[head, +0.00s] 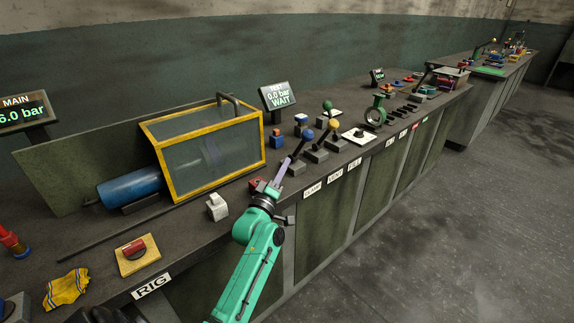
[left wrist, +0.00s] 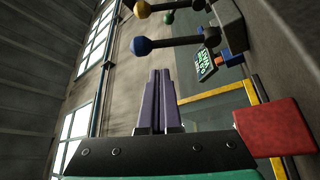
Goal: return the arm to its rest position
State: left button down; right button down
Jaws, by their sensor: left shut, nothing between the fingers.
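My green left arm rises from the bottom of the head view. Its gripper (head: 284,163) has lilac fingers pointing up beside the blue-knobbed lever (head: 308,134) on the bench front. In the left wrist view the two fingers (left wrist: 154,75) are together with nothing between them. The blue knob (left wrist: 141,46) shows just beyond the fingertips; I cannot tell the exact gap. A yellow-knobbed lever (head: 333,124) and a green-knobbed lever (head: 327,105) stand beside it. My right gripper is not in view.
A yellow-framed clear guard box (head: 205,150) stands behind the arm on the bench. A red block (left wrist: 272,127) is close to the gripper. A white switch (head: 217,207) is left of the wrist. The floor (head: 430,230) to the right is clear.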

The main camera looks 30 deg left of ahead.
pick_arm(q)
jog(key=s+d+f+m+g+h, duration=0.5)
jog(key=s+d+f+m+g, duration=0.5)
jog(key=f, duration=0.4)
jog(key=s+d+f+m+g+y, duration=0.1)
jog(key=s+f+m+g, duration=0.25)
jog(key=s, duration=0.65)
jog(key=s+d+f+m+g, duration=0.1)
jog(key=s+f+m+g, duration=0.2)
jog(key=s, duration=0.6)
notch_tip(320, 180, down, 19)
jog(key=s+g+p, duration=0.2)
jog(key=s+a+f+g+p, duration=0.1)
jog(key=s+a+f+p, duration=0.1)
jog(key=s+f, duration=1.1)
jog(key=s, duration=0.4)
jog(key=shift+a+f+y, duration=0.3)
jog(key=shift+a+f, duration=0.1)
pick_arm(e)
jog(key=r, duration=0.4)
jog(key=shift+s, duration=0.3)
